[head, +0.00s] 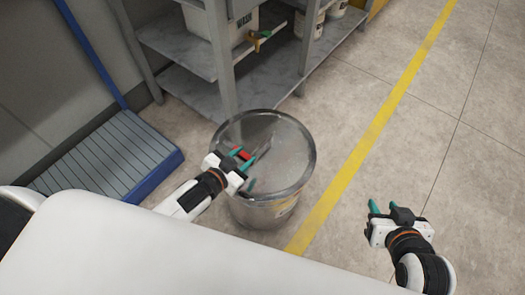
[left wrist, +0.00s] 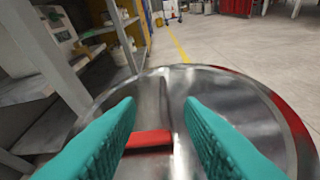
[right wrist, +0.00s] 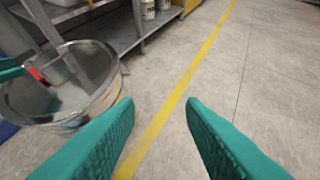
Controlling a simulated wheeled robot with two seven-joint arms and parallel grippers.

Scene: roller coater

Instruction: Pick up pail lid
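The pail (head: 262,213) stands on the floor, a grey metal bucket with a pale label. Its shiny round lid (head: 290,150) lies on top and has a red patch, perhaps a handle or a reflection, near the gripper. The lid fills the lower part of the left wrist view (left wrist: 215,100), with the red piece (left wrist: 150,140) between the fingertips. My left gripper (head: 243,167) is open over the lid's left side; I cannot tell whether it touches. My right gripper (head: 385,207) is open and empty over the floor to the right. The pail also shows in the right wrist view (right wrist: 100,108).
A grey metal shelf (head: 190,88) with containers stands behind the pail. A blue-edged grey platform (head: 110,155) is at the left. A yellow line (head: 375,122) runs along the floor right of the pail. The floor to the right is clear.

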